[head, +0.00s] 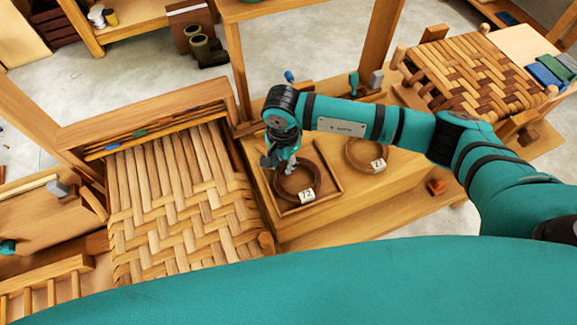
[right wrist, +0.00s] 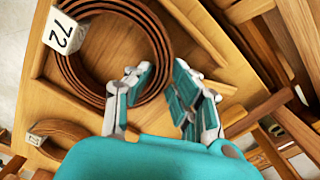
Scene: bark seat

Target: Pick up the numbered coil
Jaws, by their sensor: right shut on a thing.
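A brown coil (head: 280,190) with a white tag lies in a shallow square wooden tray (head: 335,187) on the bench. In the right wrist view the tag on this coil (right wrist: 157,38) reads 72. My right gripper (head: 284,163) reaches down at the coil's far left edge. In the right wrist view its fingers (right wrist: 162,76) stand on either side of the coil's band, shut on it. The coil still appears to be inside the tray. My left gripper is not in view.
A woven bark seat (head: 180,215) stands close at the left of the bench. Another woven seat (head: 470,75) is at the upper right. A small orange block (head: 436,187) lies at the right. Wooden posts rise behind the bench.

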